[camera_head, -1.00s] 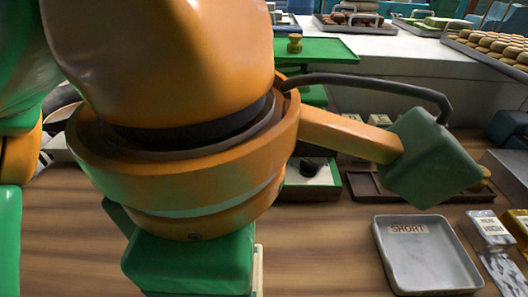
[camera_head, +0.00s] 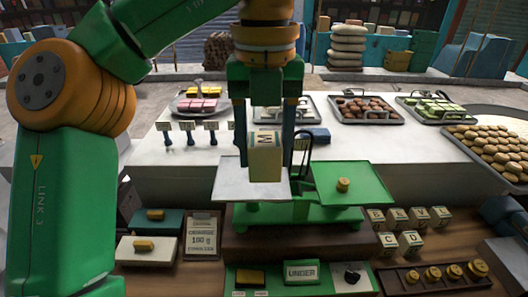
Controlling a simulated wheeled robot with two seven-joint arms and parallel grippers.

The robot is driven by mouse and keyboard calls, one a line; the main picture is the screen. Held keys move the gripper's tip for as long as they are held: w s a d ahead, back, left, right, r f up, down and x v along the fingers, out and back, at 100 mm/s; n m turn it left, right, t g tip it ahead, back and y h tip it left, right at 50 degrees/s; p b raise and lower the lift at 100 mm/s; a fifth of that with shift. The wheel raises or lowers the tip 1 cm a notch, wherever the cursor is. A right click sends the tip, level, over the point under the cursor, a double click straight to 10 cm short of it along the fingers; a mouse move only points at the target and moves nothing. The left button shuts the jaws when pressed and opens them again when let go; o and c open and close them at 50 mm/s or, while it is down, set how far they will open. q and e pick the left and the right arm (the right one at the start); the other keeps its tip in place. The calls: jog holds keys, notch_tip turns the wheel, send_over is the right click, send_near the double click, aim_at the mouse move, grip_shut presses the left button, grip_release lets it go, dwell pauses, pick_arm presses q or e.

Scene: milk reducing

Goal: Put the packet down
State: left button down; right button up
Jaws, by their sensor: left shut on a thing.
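The packet (camera_head: 265,166) is a cream-yellow block with a letter that looks like M on its face. It is upright between the dark fingers of my left gripper (camera_head: 264,150), which is shut on it. The packet is over the right part of the pale left pan (camera_head: 238,184) of a green balance scale (camera_head: 295,213). I cannot tell whether its bottom touches the scale. The scale's green right pan (camera_head: 365,190) carries a small brass weight (camera_head: 343,184). My right gripper is not in view.
A dark rack of brass weights (camera_head: 432,277) is at front right, beside a green tray (camera_head: 318,290) with an UNDER sign (camera_head: 301,272). Food trays (camera_head: 368,109) line the white counter behind.

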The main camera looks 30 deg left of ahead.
pick_arm(q)
jog(key=w+a+f, duration=0.8)
jog(key=shift+w+f, duration=0.15)
jog(key=shift+f, duration=0.25)
jog(key=f, duration=0.3)
jog(key=shift+a+p, duration=0.2)
jog(key=shift+p, duration=0.15)
jog(key=shift+d+f, duration=0.25)
jog(key=shift+f, duration=0.1)
jog(key=shift+w+f, duration=0.1)
jog(key=shift+c, duration=1.1)
grip_release()
jog(key=shift+a, duration=0.1)
notch_tip(320, 180, up, 8)
jog(key=shift+f, duration=0.15)
